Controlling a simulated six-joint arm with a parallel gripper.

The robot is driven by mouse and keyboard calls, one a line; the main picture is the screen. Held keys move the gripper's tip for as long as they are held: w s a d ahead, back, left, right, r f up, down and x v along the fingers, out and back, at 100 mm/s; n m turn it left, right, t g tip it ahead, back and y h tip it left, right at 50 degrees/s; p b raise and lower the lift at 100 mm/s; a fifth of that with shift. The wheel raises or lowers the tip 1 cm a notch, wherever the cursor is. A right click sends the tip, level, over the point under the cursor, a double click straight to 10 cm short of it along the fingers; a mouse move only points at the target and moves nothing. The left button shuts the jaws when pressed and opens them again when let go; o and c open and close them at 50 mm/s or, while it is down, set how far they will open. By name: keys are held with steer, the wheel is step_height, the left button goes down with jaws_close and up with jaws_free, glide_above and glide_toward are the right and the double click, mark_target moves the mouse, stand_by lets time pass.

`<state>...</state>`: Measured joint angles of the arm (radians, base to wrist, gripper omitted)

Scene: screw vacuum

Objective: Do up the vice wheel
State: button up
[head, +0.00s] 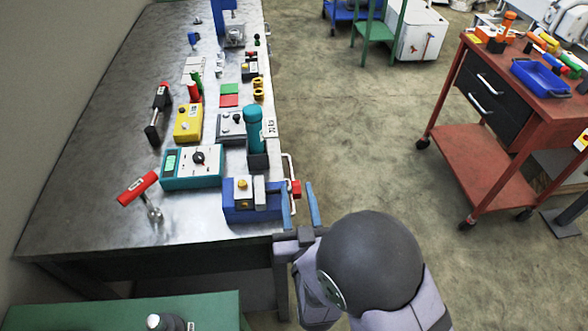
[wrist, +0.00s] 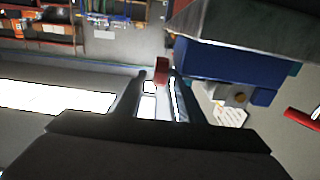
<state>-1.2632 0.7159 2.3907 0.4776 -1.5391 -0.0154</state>
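The blue vice (head: 240,210) sits at the near right edge of the metal bench, with a yellow block on top. Its red hub or handle part (head: 296,188) and a thin pale bar, seemingly the wheel seen edge-on, stick out past the bench edge. My gripper (head: 298,187) is open, its two fingers on either side of the red part. In the wrist view the red part (wrist: 161,70) lies between the fingertips or just beyond them, with the blue vice body (wrist: 215,65) to the right. I cannot tell whether a finger touches it.
The metal bench (head: 90,200) holds a teal meter (head: 192,168), a teal bottle-shaped tool (head: 254,128), a yellow box (head: 188,122) and a red-handled tool (head: 138,188). A red cart (head: 480,165) stands at right. The floor between is clear.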

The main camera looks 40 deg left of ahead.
steer(key=p+x, duration=0.1)
steer(key=x, duration=0.6)
steer(key=shift+p, duration=0.4)
steer(key=shift+c, duration=0.6)
steer(key=shift+f, duration=0.15)
jaws_close()
